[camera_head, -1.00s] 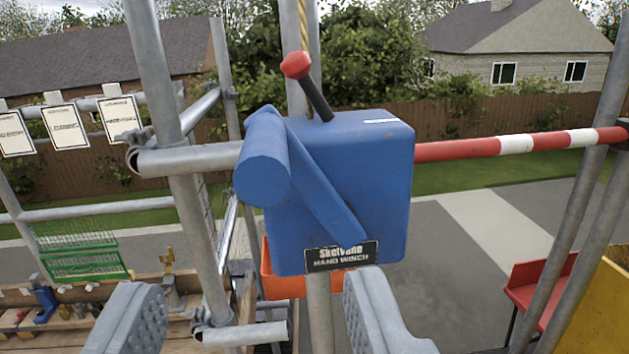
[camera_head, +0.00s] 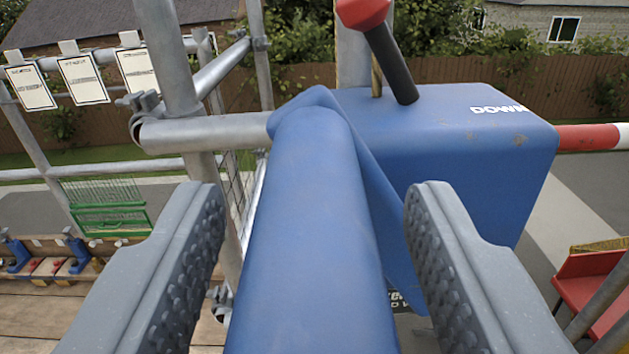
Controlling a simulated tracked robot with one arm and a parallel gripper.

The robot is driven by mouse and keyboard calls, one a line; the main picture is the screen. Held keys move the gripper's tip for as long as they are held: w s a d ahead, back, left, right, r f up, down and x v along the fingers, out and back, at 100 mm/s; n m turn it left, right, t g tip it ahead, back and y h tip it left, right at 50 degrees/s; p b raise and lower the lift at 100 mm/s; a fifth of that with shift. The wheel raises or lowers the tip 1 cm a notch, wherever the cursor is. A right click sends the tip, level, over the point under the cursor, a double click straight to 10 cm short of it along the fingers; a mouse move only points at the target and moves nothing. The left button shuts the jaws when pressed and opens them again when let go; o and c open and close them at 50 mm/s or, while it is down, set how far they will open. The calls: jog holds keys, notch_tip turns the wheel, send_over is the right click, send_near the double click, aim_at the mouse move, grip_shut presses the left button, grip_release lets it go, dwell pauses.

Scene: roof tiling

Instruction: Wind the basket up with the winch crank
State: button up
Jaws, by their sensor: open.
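The blue hand winch (camera_head: 460,150) is mounted on a scaffold pole. Its blue crank handle (camera_head: 305,230) points toward the camera and lies between the jaws of my gripper (camera_head: 315,215). The jaws are open, one on each side of the handle, with a visible gap on both sides. The blue crank arm (camera_head: 375,190) slants down to the right behind the handle. A black lever with a red knob (camera_head: 380,50) stands on top of the winch, near the word "DOWN". A rope (camera_head: 376,75) shows behind the lever. I cannot make out the basket.
Scaffold poles (camera_head: 175,70) stand close on the left, with hanging tags (camera_head: 82,78) beyond. A green rack (camera_head: 105,205) and a wooden bench with tools (camera_head: 60,265) are at lower left. A red-and-white bar (camera_head: 590,137) and a red tray (camera_head: 595,290) are at right.

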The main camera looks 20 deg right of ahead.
grip_shut()
jog(key=shift+s+d+r+m+b, duration=0.1)
jog(key=shift+d+r+m+b, duration=0.1)
jog(key=shift+d+m+b, duration=0.45)
jog(key=shift+a, duration=0.15)
grip_release()
jog(key=shift+s, duration=0.1)
